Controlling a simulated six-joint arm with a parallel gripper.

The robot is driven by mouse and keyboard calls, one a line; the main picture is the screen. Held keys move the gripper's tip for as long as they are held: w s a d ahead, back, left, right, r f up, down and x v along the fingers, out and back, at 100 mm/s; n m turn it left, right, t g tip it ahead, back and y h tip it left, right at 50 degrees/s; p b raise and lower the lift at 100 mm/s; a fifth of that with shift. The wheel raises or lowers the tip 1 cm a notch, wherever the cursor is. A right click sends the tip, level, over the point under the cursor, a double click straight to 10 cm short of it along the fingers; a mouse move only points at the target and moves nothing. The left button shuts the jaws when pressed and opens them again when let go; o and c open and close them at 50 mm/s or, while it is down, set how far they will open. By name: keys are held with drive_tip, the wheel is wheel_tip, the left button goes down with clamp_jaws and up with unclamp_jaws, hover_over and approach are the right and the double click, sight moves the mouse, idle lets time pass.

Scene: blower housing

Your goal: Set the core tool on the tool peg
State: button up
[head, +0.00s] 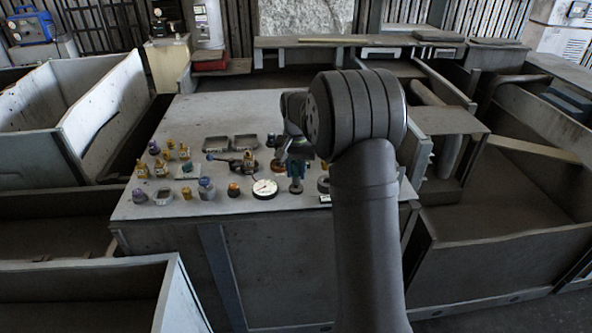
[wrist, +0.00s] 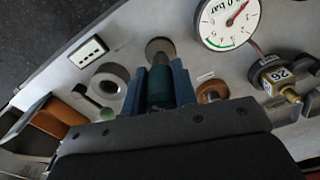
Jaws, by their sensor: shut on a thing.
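My gripper (wrist: 157,82) is shut on a dark green, cylindrical tool (wrist: 159,88), which I take to be the core tool. It sits between the two blue fingers, with its dark tapered end pointing away from the wrist. A round dark disc (wrist: 160,47) lies beyond that end; I cannot tell whether they touch. In the head view my gripper (head: 297,168) is over the right part of the bench, partly behind my arm. I cannot identify the tool peg with certainty.
Close by on the bench (head: 235,110) are a pressure gauge (wrist: 229,20), a grey ring (wrist: 110,80), a copper-coloured ring (wrist: 212,91), a brass fitting (wrist: 280,78) and a white panel (wrist: 88,51). Several small parts stand to the left.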

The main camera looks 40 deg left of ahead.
sight(296, 161)
drive_tip(key=shift+f, duration=1)
drive_tip(key=o, duration=1.5)
drive_tip(key=shift+r, duration=3.8)
drive_tip(key=shift+f, duration=3.8)
drive_tip(key=shift+r, duration=0.1)
drive_tip(key=shift+r, duration=3.95)
